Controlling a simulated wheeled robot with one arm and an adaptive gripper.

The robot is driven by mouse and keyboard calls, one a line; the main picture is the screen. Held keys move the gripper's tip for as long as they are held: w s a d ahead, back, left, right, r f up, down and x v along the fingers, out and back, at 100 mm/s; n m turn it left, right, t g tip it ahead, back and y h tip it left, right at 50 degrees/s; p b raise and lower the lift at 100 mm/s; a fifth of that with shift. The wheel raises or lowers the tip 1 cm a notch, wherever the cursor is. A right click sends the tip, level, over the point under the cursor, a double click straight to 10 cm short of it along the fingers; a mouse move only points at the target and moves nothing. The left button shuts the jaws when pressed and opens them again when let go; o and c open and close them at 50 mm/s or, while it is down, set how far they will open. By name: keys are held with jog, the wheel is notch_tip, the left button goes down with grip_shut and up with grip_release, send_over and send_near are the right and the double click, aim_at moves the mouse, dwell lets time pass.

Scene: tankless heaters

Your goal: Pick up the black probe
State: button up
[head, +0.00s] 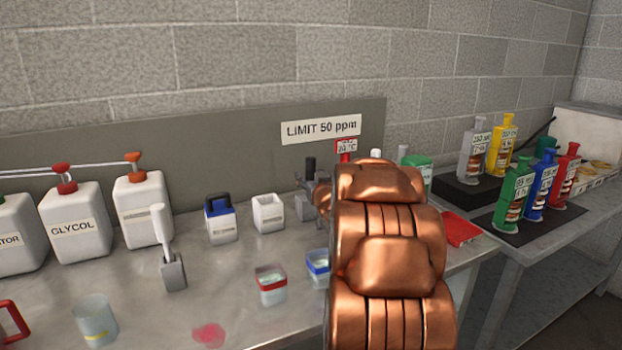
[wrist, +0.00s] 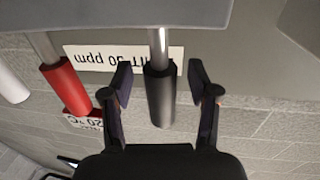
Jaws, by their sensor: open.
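The black probe (wrist: 160,95) shows in the wrist view as a dark handle on a pale metal stem, with the picture upside down. My gripper (wrist: 160,76) is open, with one finger on each side of the handle and visible gaps between.
A red probe (wrist: 64,88) with a 20 °C tag stands beside it; its red handle also shows in the head view (head: 343,148). A white handle (wrist: 12,82) is farther left. Cups, including a red-rimmed one (head: 271,286), stand in front. The wall (head: 220,60) is behind.

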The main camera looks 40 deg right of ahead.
grip_shut()
dwell(0.5)
